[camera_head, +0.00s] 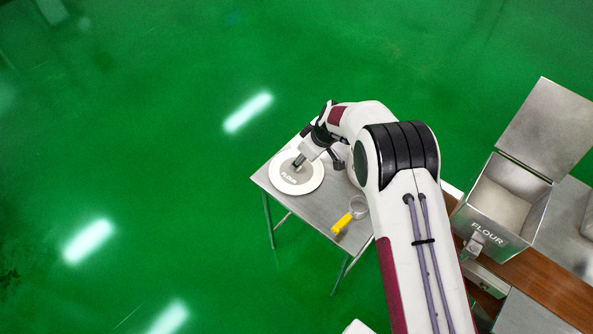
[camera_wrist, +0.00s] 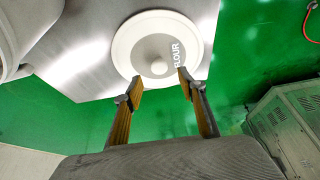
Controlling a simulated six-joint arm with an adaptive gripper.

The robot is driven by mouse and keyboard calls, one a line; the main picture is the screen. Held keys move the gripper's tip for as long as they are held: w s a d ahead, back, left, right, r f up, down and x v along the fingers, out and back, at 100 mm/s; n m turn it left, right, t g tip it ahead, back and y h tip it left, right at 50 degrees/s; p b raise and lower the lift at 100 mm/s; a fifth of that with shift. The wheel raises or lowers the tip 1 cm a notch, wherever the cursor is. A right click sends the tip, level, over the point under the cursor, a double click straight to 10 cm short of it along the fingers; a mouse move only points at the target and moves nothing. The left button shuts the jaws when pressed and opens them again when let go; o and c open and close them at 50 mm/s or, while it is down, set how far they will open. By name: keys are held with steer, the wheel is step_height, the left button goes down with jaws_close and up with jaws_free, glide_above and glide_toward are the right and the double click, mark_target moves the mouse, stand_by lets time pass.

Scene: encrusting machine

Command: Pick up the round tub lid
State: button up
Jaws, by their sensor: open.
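The round tub lid (camera_head: 313,183) is white with a grey centre marked FLOUR, and it lies on the small metal table (camera_head: 275,166). In the wrist view the lid (camera_wrist: 129,42) shows with a round knob (camera_wrist: 159,67) at its middle. My gripper (camera_head: 297,166) is over the lid, close to its middle. In the wrist view my gripper (camera_wrist: 160,80) is open, its two yellow-padded fingers apart, with the knob just beyond and between the fingertips. I cannot tell whether the fingers touch the lid. The head view hides part of the lid behind my gripper.
A yellow-handled tool (camera_head: 342,224) with a clear round end lies on the table near its front edge. An open metal FLOUR bin (camera_head: 490,232) with flour inside stands at the right by a wooden surface (camera_head: 540,285). Green floor lies clear left of the table.

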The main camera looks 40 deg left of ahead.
mark_target(309, 175)
stand_by(0.3)
steer(key=shift+x, duration=2.6)
steer(key=shift+c, duration=0.4)
jaws_close()
